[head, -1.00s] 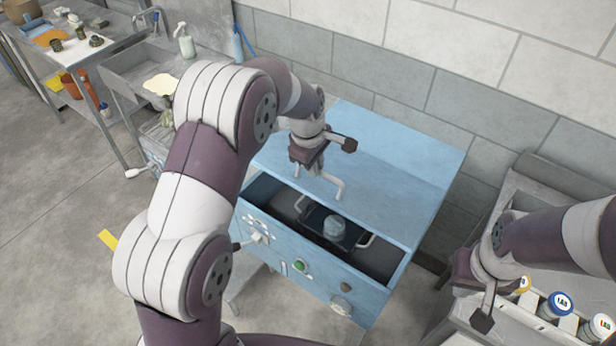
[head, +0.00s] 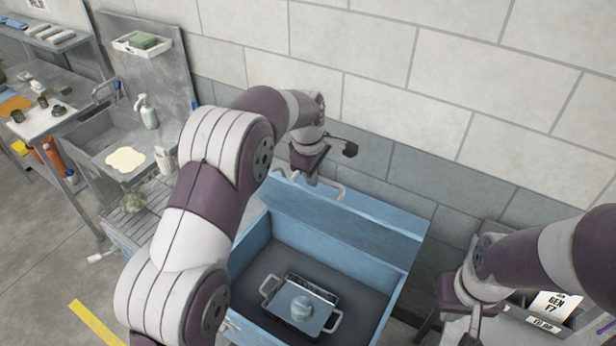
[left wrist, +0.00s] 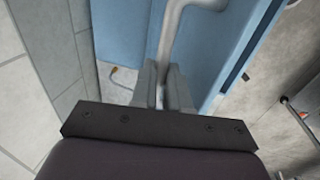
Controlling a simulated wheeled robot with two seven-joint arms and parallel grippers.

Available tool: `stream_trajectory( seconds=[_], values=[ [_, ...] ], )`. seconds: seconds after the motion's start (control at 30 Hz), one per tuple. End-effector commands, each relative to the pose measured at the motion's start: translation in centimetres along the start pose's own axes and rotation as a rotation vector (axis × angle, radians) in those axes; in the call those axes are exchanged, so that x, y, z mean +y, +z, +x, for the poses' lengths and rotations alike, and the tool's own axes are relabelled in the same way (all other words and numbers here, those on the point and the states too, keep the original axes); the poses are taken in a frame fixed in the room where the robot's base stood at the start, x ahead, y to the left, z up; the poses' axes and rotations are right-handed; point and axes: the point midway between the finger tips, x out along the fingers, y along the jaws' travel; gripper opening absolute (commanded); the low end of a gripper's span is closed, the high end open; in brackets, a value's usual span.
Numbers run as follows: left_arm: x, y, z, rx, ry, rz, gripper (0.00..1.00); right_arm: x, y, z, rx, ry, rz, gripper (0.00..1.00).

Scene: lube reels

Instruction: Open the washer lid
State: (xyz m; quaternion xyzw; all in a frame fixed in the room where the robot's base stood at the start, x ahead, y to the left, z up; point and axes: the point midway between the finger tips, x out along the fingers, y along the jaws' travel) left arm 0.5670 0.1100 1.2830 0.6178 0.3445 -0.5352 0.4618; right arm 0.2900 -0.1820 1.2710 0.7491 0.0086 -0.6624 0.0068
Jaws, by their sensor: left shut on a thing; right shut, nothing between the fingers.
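The blue washer (head: 252,243) stands in the middle of the head view, with its inside in plain sight. Its blue lid (head: 345,235) is raised steeply along the back, near the wall. My left gripper (head: 314,180) is at the lid's upper edge, shut on the grey lid handle (head: 340,191). The left wrist view shows the fingers (left wrist: 163,92) closed around the bent handle bar (left wrist: 172,42), with the blue lid beside it. My right gripper (head: 470,337) is shut and empty, low at the right and apart from the washer.
A grey sink (head: 105,140) stands at the left. The block wall (head: 440,100) is close behind the lid. A labelled bin (head: 553,307) is at the right.

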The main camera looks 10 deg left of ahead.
Motion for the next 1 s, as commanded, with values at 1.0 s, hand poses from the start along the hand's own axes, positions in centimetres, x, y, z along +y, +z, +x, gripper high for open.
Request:
stream_trajectory(
  seconds=[1.0],
  values=[
    [0.6,0.0,-0.8,0.000,-0.002,0.000,0.40,0.0,0.1,0.8,0.000,0.000,0.000,0.00]
  ],
)
